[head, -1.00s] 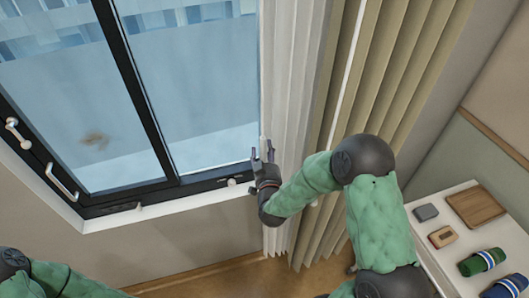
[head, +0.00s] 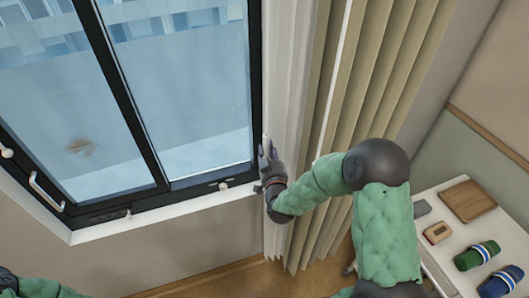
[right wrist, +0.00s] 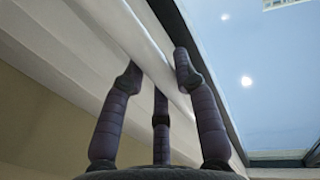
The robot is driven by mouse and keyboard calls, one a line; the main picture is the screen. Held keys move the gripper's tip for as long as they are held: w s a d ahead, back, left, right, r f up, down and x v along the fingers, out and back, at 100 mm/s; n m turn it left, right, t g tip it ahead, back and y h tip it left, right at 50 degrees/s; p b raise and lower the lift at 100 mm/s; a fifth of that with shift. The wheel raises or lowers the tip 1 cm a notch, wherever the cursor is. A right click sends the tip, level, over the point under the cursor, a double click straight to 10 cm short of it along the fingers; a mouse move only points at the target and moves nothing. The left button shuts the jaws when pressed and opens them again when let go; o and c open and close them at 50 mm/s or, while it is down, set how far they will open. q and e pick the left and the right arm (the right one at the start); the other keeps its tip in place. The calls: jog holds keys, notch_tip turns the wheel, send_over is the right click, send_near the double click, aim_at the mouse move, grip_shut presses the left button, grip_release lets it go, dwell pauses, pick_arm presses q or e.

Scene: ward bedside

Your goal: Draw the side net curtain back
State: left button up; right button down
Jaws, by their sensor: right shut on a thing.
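The white net curtain (head: 287,90) hangs gathered in narrow folds at the right side of the window, beside the beige drape. My right gripper (head: 265,152) is at the net curtain's left edge, near the window frame's lower right corner. In the right wrist view, the fingers of the right gripper (right wrist: 158,75) are shut on the edge of the net curtain (right wrist: 90,60), with fingers on both sides of the cloth. Part of my left arm shows at the lower left of the head view, but its gripper is out of view.
The window (head: 170,90) has a black frame, with handles at its lower left. Beige drapes (head: 375,80) hang right of the net.

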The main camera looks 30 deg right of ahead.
jog(key=c, duration=0.9)
grip_release()
jog(key=shift+d+r, duration=0.1)
jog(key=shift+d, duration=0.1)
jog(key=shift+s+d, duration=0.1)
jog(key=v, duration=1.2)
